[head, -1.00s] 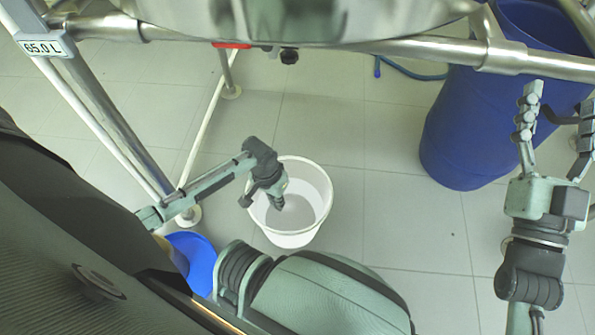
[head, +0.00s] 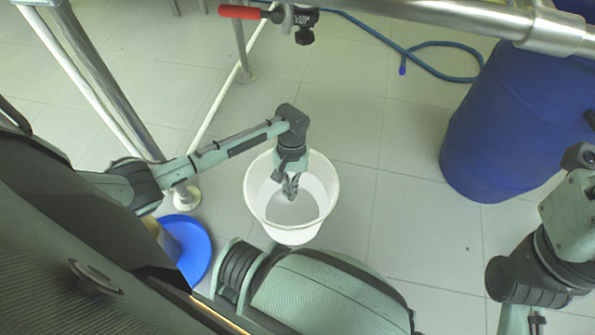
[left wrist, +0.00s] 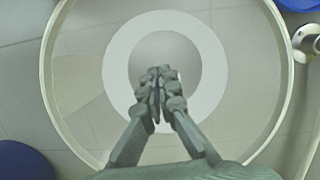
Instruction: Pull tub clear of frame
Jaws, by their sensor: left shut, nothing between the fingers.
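The white tub (head: 262,205) stands upright on the tiled floor in the middle of the head view. My left gripper (head: 291,192) points down over the tub's open mouth, its fingers shut with nothing between them. In the left wrist view the shut fingers (left wrist: 158,80) show against the tub's bottom, inside the circle of its rim (left wrist: 48,72). I cannot tell how deep they reach. The metal frame (head: 440,14) crosses the top of the head view, with a leg (head: 105,85) at the left. My right arm is at the right edge; its fingers are out of view.
A blue drum (head: 500,130) stands at the right. A blue hose (head: 395,48) lies on the floor behind. A red-handled valve (head: 240,12) hangs from the frame. A blue round object (head: 198,245) is left of the tub. Floor between tub and drum is clear.

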